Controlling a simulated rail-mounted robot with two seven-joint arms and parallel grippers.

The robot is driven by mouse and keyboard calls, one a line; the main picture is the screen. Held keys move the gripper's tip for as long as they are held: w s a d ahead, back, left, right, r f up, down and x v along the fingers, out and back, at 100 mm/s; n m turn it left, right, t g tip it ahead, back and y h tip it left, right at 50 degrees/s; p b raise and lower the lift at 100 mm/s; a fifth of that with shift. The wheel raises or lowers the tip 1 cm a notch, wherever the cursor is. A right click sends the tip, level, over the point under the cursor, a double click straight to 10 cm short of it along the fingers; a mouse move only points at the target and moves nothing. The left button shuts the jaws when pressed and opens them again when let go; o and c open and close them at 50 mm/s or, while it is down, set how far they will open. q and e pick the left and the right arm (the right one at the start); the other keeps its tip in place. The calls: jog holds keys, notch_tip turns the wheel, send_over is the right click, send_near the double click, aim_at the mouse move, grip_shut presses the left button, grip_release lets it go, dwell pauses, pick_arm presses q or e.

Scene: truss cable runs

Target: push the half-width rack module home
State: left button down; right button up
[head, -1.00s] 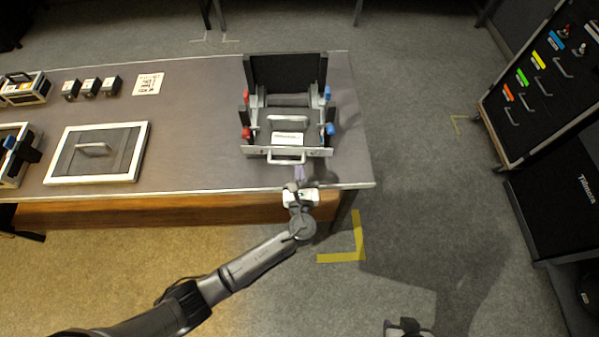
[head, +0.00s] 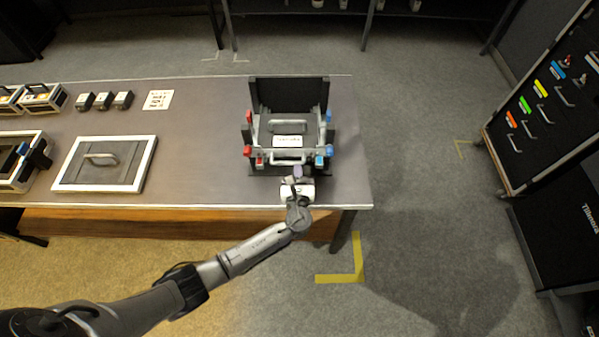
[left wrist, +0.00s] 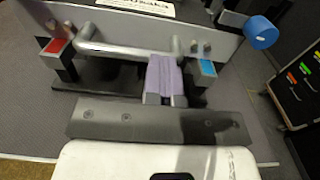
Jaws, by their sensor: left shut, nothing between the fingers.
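The half-width rack module (head: 287,143) sits in the dark open rack (head: 288,92) near the table's right end. It has a grey front panel, a bar handle and a white label. My left gripper (head: 297,172) is at its front, shut and empty. In the left wrist view, the purple-padded fingertips (left wrist: 164,75) are together against or very close to the front panel (left wrist: 205,35), by the right end of the handle (left wrist: 125,51). A red block (left wrist: 56,48) and a blue block (left wrist: 206,69) flank the handle. My right gripper is out of view.
Red knobs (head: 247,151) and blue knobs (head: 329,151) stand along the rack's sides. A framed panel with a handle (head: 104,165) lies on the table to the left, with small black blocks (head: 103,100) behind it. The table's front edge (head: 200,206) passes under my left arm.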

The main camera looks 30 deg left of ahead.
pick_arm(q)
jog(key=p+v, duration=0.2)
jog(key=v, duration=1.2)
jog(key=shift+d, duration=0.1)
jog(key=c, duration=1.8)
grip_release()
